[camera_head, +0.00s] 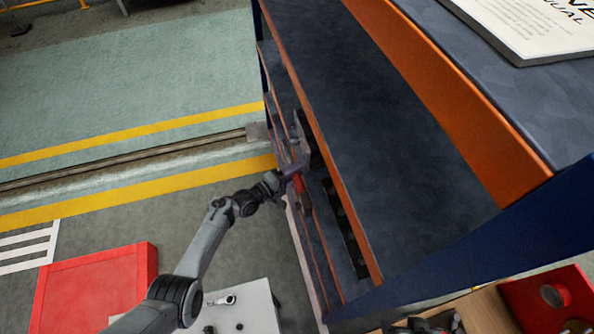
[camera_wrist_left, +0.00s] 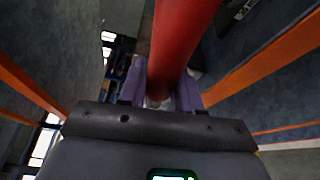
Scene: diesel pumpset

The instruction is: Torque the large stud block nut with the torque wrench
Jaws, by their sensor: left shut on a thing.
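My left gripper (camera_head: 290,176) reaches in from the left at the open side of a shelf rack. It is shut on a red-handled tool (camera_head: 299,181). In the left wrist view the purple-grey fingers (camera_wrist_left: 160,92) close around its thick red round handle (camera_wrist_left: 183,40). A grey part shows just above the handle in the head view. I cannot tell for certain that this is the torque wrench. The stud block nut cannot be made out in either view.
The rack has a dark top shelf (camera_head: 390,130) with orange edges (camera_head: 440,85); lower shelves sit close around my gripper. A red box (camera_head: 95,290) stands on the floor. A white surface (camera_head: 250,312) holds a small ratchet-like tool (camera_head: 222,300).

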